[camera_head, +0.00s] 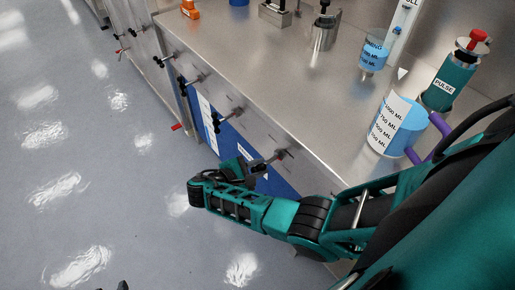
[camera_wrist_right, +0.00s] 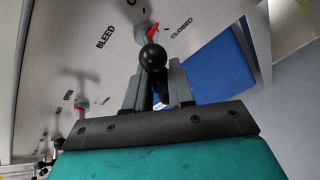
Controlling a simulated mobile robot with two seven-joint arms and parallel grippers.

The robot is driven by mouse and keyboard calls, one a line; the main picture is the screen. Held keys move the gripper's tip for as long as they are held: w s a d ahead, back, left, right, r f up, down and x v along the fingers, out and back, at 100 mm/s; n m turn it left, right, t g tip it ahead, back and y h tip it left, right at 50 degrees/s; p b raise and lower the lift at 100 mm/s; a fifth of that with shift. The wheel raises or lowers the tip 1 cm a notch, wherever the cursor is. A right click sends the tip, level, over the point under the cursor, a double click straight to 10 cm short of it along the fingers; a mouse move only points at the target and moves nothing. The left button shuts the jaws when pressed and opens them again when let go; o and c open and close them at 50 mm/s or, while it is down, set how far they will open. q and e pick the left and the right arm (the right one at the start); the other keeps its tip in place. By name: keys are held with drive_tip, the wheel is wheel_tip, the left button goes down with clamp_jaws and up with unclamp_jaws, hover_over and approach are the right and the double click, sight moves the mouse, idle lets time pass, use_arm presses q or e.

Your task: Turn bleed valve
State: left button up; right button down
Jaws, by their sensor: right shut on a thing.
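The bleed valve (camera_wrist_right: 143,32) is on the panel beside the printed words BLEED and CLOSED in the right wrist view. It has a red pointer, and its lever ends in a round black knob (camera_wrist_right: 153,57). My right gripper (camera_wrist_right: 158,88) is shut on the lever, with a grey finger on each side just below the knob. In the head view my right gripper (camera_head: 258,167) is at the bench's front panel, by the nearest valve (camera_head: 280,155). The gripped part is mostly hidden by the fingers. My left gripper does not clearly show.
Several similar valves, such as one with a black handle (camera_head: 217,121), line the front panel. A steel bench top (camera_head: 290,75) carries a blue-filled beaker (camera_head: 397,127), a smaller beaker (camera_head: 374,54) and a teal PULSE cylinder (camera_head: 448,84). The floor (camera_head: 90,150) at left is clear.

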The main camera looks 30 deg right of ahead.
drive_tip(key=shift+s+a+f+n+g, duration=0.1)
drive_tip(key=shift+s+f+n+g, duration=0.05)
drive_tip(key=shift+n+g, duration=0.3)
drive_tip(key=shift+s+f+n+g, duration=0.1)
drive_tip(key=shift+n+g, duration=0.95)
drive_tip(key=shift+n, duration=0.1)
drive_tip(key=shift+s+n+g+h+b, duration=0.1)
drive_tip(key=shift+n+g+h+b, duration=0.2)
drive_tip(key=shift+n+b, duration=0.2)
drive_tip(key=c, duration=1.1)
unclamp_jaws()
drive_tip(key=shift+r, duration=0.1)
